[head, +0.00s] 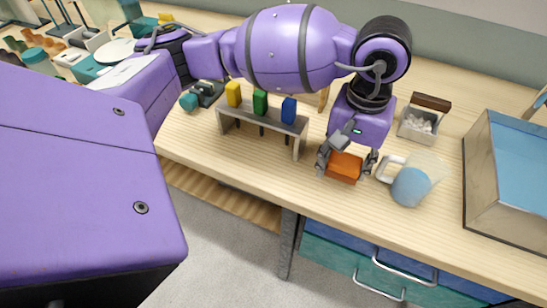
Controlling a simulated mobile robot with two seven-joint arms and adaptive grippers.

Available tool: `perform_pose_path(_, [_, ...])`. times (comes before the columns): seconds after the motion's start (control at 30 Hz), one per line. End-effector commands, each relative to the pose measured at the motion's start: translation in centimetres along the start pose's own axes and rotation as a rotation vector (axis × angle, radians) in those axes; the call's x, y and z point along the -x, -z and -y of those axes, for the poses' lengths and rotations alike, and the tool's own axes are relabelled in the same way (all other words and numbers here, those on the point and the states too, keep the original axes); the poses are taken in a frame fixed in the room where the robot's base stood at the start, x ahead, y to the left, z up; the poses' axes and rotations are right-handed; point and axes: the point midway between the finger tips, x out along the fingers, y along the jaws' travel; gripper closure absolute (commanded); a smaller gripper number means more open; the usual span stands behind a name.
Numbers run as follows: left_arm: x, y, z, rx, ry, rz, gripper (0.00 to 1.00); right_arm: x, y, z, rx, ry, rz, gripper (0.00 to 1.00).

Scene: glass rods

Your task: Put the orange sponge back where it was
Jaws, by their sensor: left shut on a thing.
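The orange sponge (343,168) is a small orange block near the front edge of the wooden bench. My left gripper (347,163) reaches down from above and is shut on the sponge, with one finger on each side. I cannot tell whether the sponge touches the bench top or is held just above it. My right gripper is not in view.
A clear jug with blue liquid (411,187) stands just right of the sponge. A rack (263,122) with yellow, green and blue pieces stands to the left. A grey box (419,122) is behind; a blue-filled tank (512,165) is at right. Drawers (392,265) are below.

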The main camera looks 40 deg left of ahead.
Motion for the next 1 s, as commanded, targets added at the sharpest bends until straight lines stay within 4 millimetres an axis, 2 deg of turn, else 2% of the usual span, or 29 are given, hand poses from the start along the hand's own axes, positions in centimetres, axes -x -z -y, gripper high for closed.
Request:
perform_pose_path(0.3, [-3.9,0.5,-0.3,0.001,0.002,0.004,0.71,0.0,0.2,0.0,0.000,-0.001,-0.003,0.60])
perform_pose_path(0.67, [-4.3,0.5,-0.3,0.000,0.001,0.002,0.71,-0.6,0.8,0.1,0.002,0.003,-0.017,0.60])
perform_pose_path(0.7, [-4.2,0.5,-0.3,0.000,0.001,0.001,0.45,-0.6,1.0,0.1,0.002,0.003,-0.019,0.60])
perform_pose_path(0.8, [-4.1,0.5,-0.4,0.000,0.001,0.001,0.32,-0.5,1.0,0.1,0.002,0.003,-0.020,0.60])
perform_pose_path(1.0, [-4.1,0.5,-0.4,0.000,0.000,0.000,0.31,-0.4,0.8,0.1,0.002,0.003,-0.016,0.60])
